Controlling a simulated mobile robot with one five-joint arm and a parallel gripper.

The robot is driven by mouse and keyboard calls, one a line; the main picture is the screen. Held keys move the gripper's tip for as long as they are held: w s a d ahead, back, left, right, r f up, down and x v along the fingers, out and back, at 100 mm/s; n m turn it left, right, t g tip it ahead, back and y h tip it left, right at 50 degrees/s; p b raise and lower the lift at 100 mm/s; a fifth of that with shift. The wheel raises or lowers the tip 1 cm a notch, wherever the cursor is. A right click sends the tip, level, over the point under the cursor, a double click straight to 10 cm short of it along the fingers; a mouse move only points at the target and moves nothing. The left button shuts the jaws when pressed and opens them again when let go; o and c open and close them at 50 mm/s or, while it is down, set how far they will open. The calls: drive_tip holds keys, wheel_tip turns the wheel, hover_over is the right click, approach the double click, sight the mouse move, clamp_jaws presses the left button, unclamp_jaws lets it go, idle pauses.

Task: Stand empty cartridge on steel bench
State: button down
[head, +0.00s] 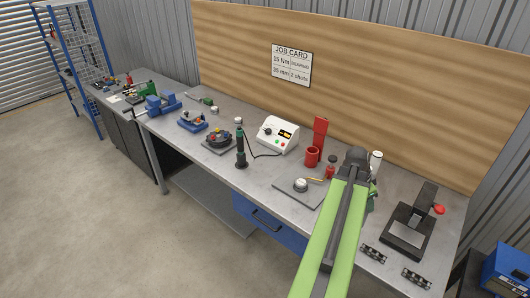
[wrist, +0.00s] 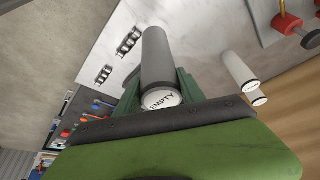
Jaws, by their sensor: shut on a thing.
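The empty cartridge (wrist: 157,60) is a dark grey cylinder with a white end marked EMPTY. In the wrist view it lies between the green jaws of my gripper (wrist: 158,88), which are shut on it. In the head view my gripper (head: 371,197) is mostly behind my green arm, at the right part of the steel bench (head: 395,190). The cartridge cannot be made out there. The bench top (wrist: 208,28) also shows beyond the cartridge in the wrist view; I cannot tell whether they touch.
A white cylinder (wrist: 238,68) stands beside my gripper. A black press (head: 408,230) with a red knob and two small chain pieces (head: 373,253) are to the right. A wooden backboard (head: 380,90) rises behind.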

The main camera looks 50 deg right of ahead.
drive_tip(key=shift+s+d, duration=0.2)
drive_tip(key=shift+s, duration=0.25)
drive_tip(key=shift+f, duration=0.1)
drive_tip(key=w+d+f+b, duration=0.7)
drive_tip(key=w+f+b, duration=0.2)
drive_tip(key=f+b, duration=0.2)
drive_tip(key=shift+d+f, duration=0.15)
drive_tip(key=shift+f, duration=0.05)
drive_tip(key=c, duration=0.7)
unclamp_jaws()
drive_tip(key=shift+r, duration=0.1)
drive_tip(key=shift+r, duration=0.1)
